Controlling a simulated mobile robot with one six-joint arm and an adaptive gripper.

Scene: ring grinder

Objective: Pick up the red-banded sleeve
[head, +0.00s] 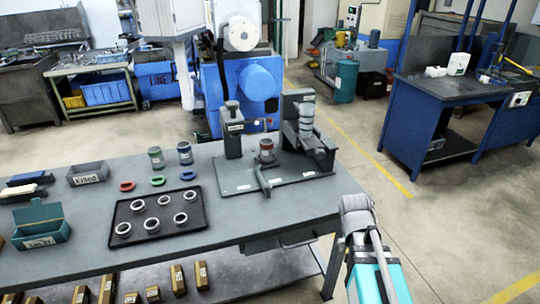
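A dark sleeve with a reddish band (267,150) stands upright in the fixture on the grey base plate (240,184), at the right part of the workbench. A green-banded sleeve (156,158) and a blue-banded sleeve (185,153) stand upright on the bench to its left. A red ring (127,186), a green ring (158,181) and a blue ring (188,176) lie in front of them. Part of my arm shows at the lower right, beyond the bench's right end. No fingers of my gripper can be made out.
A black tray (188,238) with several metal rings lies at front centre. A grey bin (88,175) and an open teal box (41,224) stand at left. The fixture's posts (232,132) rise beside the red-banded sleeve. Open floor lies right of the workbench.

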